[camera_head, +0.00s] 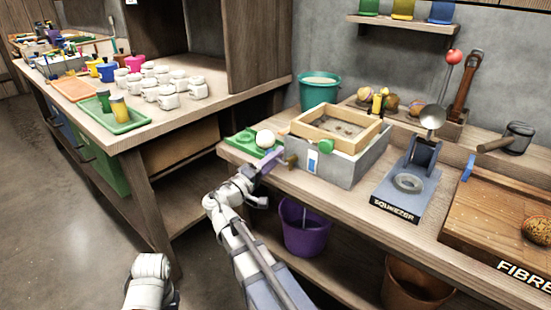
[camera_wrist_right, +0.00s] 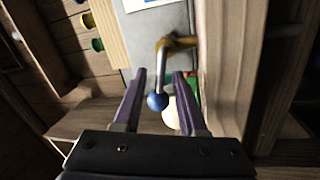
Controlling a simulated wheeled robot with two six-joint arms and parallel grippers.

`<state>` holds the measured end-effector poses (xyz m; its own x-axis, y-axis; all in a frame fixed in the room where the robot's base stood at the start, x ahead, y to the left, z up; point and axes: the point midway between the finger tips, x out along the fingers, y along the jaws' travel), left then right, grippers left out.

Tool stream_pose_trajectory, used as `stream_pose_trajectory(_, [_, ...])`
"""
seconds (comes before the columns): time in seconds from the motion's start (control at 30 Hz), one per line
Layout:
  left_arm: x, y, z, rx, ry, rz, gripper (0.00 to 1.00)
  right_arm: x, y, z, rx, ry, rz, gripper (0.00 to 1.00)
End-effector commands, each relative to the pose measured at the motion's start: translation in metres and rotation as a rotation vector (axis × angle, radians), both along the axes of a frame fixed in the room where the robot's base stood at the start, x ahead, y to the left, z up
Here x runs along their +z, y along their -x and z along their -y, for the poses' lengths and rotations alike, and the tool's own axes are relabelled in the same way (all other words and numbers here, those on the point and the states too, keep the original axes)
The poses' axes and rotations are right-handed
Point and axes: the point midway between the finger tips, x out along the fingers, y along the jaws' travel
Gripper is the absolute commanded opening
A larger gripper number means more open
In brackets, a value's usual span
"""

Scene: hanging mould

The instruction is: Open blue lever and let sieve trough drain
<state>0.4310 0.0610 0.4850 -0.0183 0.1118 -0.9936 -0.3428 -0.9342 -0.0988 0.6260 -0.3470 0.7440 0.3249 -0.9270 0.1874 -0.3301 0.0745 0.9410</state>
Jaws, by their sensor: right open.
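The sieve trough is a grey box (camera_head: 343,165) with a wooden sieve frame (camera_head: 338,127) on top, at the left end of the right bench. In the right wrist view, a brass valve (camera_wrist_right: 178,42) on its side carries a metal lever ending in a blue ball (camera_wrist_right: 158,102). My right gripper (camera_head: 270,158) is open at the trough's left side; in its wrist view the purple fingers (camera_wrist_right: 160,74) lie on either side of the lever, with the ball between them. I cannot tell whether they touch it. My left arm shows at the bottom, its gripper out of view.
A purple bucket (camera_head: 304,231) stands on the shelf below the trough. A green tray (camera_head: 246,142) with a white ball (camera_head: 265,139) lies left of the trough. The squeezer (camera_head: 404,185) stands to its right, and a teal bucket (camera_head: 319,91) behind.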

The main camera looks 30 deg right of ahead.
Motion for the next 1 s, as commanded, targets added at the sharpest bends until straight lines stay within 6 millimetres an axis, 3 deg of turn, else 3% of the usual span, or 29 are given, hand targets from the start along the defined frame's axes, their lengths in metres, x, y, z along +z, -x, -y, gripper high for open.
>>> stream_pose_trajectory(0.3, [-0.011,0.000,0.000,0.001,0.000,0.000,0.50,-0.011,0.016,-0.046,0.005,0.000,0.000,0.41])
stream_pose_trajectory(0.5, [-0.014,0.000,0.000,0.002,0.000,0.000,0.50,-0.014,0.023,-0.065,0.002,-0.001,0.000,0.41])
stream_pose_trajectory(1.0, [-0.014,0.000,0.000,0.002,0.000,0.000,0.50,-0.014,0.024,-0.070,0.001,-0.001,0.000,0.41])
